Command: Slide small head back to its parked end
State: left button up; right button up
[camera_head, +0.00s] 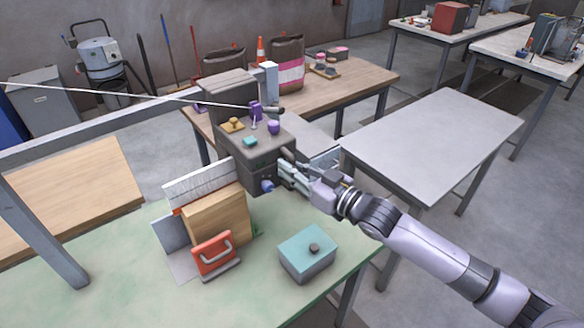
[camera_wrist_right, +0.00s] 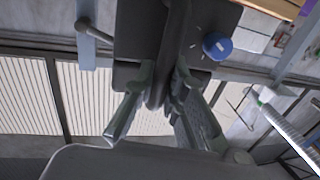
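A dark grey boxy head (camera_head: 246,162) stands at the back edge of the green table, with a purple post, a brass knob and a teal button on top. I take it to be the small head. My right gripper (camera_head: 287,173) is at its right side, by a dark bar. In the right wrist view, the two fingers of my right gripper (camera_wrist_right: 163,78) lie on either side of the dark bar (camera_wrist_right: 172,45). I cannot tell whether they press on it. A blue knob (camera_wrist_right: 217,46) shows beside the bar on the head. My left gripper is not in view.
On the green table (camera_head: 100,285) are a wooden block (camera_head: 222,214), a red handled piece (camera_head: 213,254) and a teal-topped box (camera_head: 308,253). A long grey rail (camera_head: 90,132) runs left from behind the head. A bare grey table (camera_head: 435,137) stands at the right.

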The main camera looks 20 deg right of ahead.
grip_shut()
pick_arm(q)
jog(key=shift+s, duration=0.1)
pick_arm(e)
jog(key=shift+a, duration=0.15)
